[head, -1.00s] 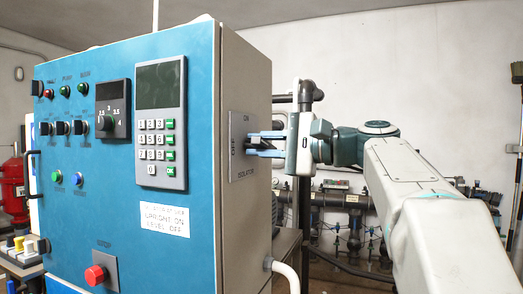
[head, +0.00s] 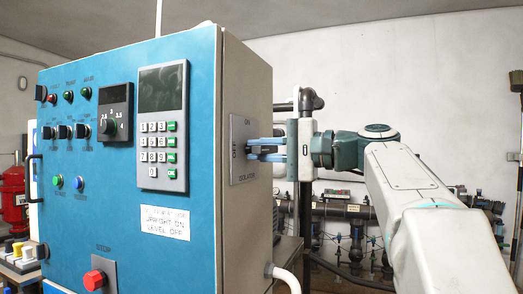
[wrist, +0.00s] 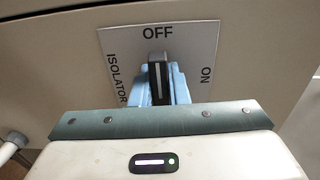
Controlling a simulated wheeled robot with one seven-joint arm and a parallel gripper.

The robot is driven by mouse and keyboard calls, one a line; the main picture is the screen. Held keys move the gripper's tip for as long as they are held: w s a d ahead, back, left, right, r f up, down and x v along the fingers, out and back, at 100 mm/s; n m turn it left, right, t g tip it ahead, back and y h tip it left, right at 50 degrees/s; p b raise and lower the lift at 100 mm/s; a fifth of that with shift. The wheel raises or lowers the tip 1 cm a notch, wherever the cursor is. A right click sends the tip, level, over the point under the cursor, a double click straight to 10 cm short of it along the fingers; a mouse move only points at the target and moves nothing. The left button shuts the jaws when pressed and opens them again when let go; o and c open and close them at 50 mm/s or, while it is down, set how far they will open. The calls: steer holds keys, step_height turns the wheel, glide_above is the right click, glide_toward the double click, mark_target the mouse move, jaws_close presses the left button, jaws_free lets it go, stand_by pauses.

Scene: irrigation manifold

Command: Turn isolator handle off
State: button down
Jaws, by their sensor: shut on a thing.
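The isolator plate (head: 238,176) is on the side wall of the blue control cabinet, marked ON at its top, OFF at its left and ISOLATOR at its bottom. In the wrist view the plate (wrist: 195,45) appears turned, with OFF at the top. The dark isolator handle (wrist: 158,80), with a white line, points toward OFF there. My gripper (wrist: 159,88) is shut on the handle, a blue finger on each side. In the head view my gripper (head: 252,149) reaches the plate from the right; its fingers hide most of the handle.
Dark pipes (head: 340,212) run along the back wall. A pale conduit (head: 287,275) leaves the cabinet low down.

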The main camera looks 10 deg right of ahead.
steer(key=c, duration=1.5)
jaws_free()
steer(key=shift+w+d, duration=0.15)
steer(key=shift+d, duration=0.05)
steer(key=shift+o, duration=0.5)
steer(key=shift+w+d, duration=0.1)
steer(key=shift+w, duration=0.05)
steer(key=shift+s, duration=0.2)
steer(key=v, duration=1.3)
steer(key=shift+s+d, duration=0.2)
steer(key=shift+d, duration=0.05)
steer(key=shift+f, duration=0.1)
